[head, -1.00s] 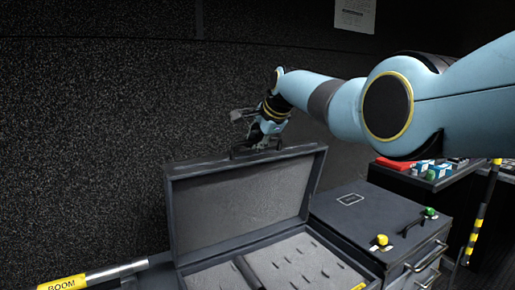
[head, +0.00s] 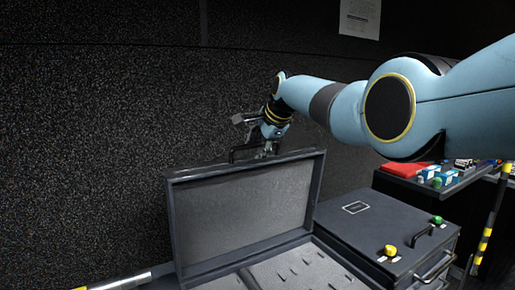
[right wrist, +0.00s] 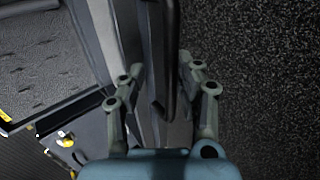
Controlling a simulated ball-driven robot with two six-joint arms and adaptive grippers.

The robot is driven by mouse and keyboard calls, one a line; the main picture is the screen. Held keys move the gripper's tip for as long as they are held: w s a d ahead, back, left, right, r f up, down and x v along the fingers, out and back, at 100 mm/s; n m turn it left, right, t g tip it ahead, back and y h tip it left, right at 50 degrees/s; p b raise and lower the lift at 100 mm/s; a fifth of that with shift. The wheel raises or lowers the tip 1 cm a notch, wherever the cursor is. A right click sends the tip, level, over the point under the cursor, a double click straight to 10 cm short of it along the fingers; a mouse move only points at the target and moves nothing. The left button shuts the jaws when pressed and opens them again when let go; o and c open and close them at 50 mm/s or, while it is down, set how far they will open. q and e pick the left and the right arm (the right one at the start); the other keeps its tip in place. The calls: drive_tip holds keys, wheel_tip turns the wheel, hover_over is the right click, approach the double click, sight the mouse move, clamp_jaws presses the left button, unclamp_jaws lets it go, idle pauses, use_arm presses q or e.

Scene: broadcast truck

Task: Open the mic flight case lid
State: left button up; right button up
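The mic flight case is dark grey. Its lid (head: 245,207) stands raised, close to upright, in the head view. The foam-lined base (head: 305,272) shows below it, cut off by the bottom edge. A dark loop handle (head: 240,153) sticks up at the lid's top edge. My right gripper (head: 267,149) is at that top edge, beside the handle's visible part. In the right wrist view its fingers (right wrist: 160,88) are spread, with the dark handle bar (right wrist: 170,55) between them and gaps beside it. My left gripper is not in view.
A dark speckled wall (head: 90,130) is behind the lid. A drawer case (head: 375,225) with yellow and green knobs stands to the right. Behind it is a counter with a red item (head: 400,169) and small blue-white boxes (head: 436,176). A pole lies at lower left (head: 125,282).

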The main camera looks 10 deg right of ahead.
drive_tip(key=shift+f, duration=0.2)
drive_tip(key=shift+s, duration=0.1)
drive_tip(key=v, duration=1.2)
drive_tip(key=shift+r, duration=0.1)
